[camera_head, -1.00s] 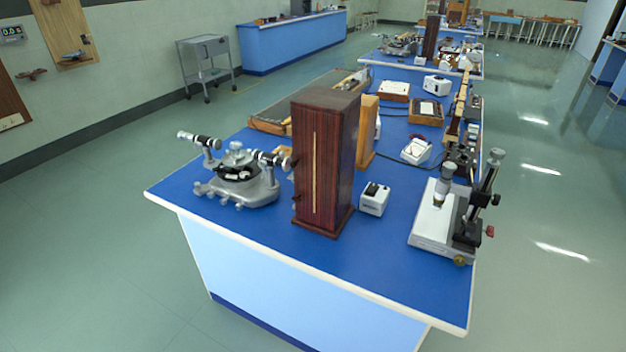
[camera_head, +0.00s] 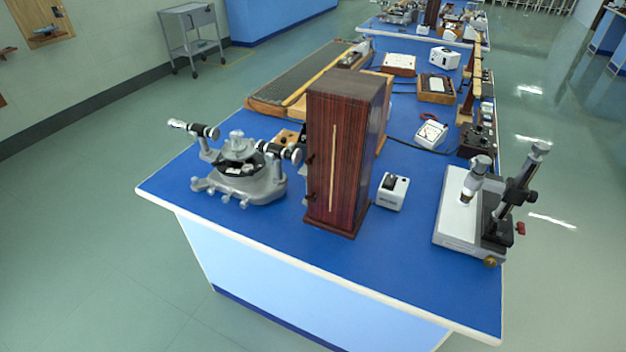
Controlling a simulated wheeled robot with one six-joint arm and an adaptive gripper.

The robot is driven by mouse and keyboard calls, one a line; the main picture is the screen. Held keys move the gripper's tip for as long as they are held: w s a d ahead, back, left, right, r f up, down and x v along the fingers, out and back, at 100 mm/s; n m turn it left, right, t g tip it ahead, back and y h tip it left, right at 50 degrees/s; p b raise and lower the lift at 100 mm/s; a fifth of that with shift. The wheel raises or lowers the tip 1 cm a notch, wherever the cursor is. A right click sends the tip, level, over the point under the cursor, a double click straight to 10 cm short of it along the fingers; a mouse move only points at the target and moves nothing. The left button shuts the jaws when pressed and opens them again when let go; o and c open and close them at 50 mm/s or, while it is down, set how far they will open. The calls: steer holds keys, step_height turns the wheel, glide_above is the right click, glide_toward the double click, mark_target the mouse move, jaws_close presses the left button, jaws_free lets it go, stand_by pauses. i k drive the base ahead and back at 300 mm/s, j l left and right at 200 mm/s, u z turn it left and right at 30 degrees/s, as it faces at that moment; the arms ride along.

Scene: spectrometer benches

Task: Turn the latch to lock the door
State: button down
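A tall dark-red wooden box (camera_head: 339,165) with a pale vertical strip on its front stands upright on the blue bench top (camera_head: 255,225). Small dark fittings (camera_head: 309,197) stick out at its left edge; I cannot tell whether one is a latch. The box's left and back faces are hidden, and no door is clearly identifiable. My gripper is not in view.
A grey spectrometer (camera_head: 240,175) stands close to the box's left. A small white switch box (camera_head: 392,191) and a microscope stand (camera_head: 468,215) are to its right. The bench's front strip is clear. Open floor (camera_head: 90,230) lies left.

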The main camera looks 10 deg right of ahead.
mark_target(311, 198)
steer(key=i+j+z, duration=0.3)
steer(key=i+j, duration=0.15)
steer(key=j, duration=0.2)
steer(key=i+j+z, duration=0.3)
steer(key=j, duration=0.45)
steer(key=i+j+z, duration=0.15)
steer(key=i+j, duration=0.15)
steer(key=j, duration=0.1)
